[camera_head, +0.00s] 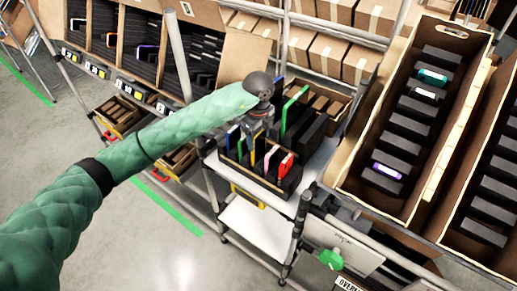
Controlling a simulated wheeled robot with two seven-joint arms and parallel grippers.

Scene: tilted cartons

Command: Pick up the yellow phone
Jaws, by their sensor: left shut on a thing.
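The yellow phone (270,157) stands upright among several phones in a tote (262,184) on the white cart. My left arm reaches in from the left in a green quilted sleeve. Its gripper (255,145) points down into the tote and is shut on the yellow phone, near its upper edge. The gripper partly hides the phone and its neighbours. My right gripper is not in view.
Behind the tote stand dark dividers and a green-edged item (294,101). A metal rack post (177,55) stands at the left. The lower cart shelf (255,226) is bare.

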